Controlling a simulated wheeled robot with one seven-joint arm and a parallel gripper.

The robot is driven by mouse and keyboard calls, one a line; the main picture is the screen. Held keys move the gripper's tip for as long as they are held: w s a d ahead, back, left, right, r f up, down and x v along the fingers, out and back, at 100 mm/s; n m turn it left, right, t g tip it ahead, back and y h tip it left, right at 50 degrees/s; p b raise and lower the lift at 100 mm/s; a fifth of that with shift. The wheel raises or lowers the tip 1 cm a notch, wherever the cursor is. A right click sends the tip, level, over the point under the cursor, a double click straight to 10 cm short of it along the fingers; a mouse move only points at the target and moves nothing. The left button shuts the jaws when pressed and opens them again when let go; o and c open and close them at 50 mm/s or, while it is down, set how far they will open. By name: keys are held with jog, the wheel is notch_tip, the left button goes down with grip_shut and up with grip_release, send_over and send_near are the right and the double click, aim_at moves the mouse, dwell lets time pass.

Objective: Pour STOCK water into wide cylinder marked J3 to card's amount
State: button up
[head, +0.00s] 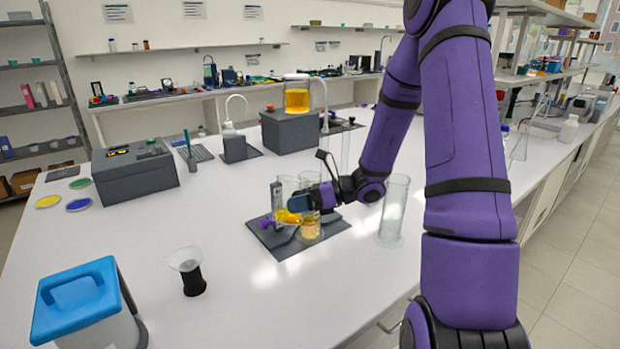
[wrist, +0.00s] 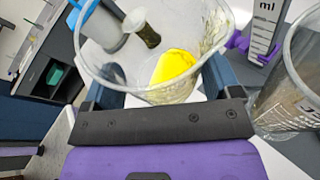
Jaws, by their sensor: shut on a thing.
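My gripper (head: 302,203) is shut on a clear beaker (head: 287,188) holding some yellow liquid (head: 287,216). In the wrist view the beaker (wrist: 112,62) sits between the fingers, with the yellow liquid (wrist: 176,66) gathered toward one side. The held beaker is close above and beside a clear graduated cylinder (head: 311,226) on a dark mat, which holds amber liquid. That cylinder appears at the right of the wrist view (wrist: 285,100). I cannot tell whether liquid is flowing. No J3 or STOCK mark is readable, and I cannot make out the card.
A tall clear cylinder (head: 394,212) stands right of the dark mat (head: 318,246). An amber-filled jar (head: 297,97) sits on a grey box (head: 290,132). A black-based glass (head: 190,275) and blue-lidded container (head: 80,300) stand front left.

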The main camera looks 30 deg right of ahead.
jog(key=shift+s+a+f+n+t+h, duration=0.15)
jog(key=shift+s+a+f+n+h, duration=0.1)
jog(key=shift+a+f+n+h, duration=0.3)
jog(key=shift+s+a+f+n+t+h, duration=0.15)
jog(key=shift+s+a+f+n+h, duration=0.15)
jog(key=shift+n+h, duration=0.45)
jog(key=shift+w, duration=0.1)
jog(key=shift+d+f, duration=0.1)
dwell(1.2)
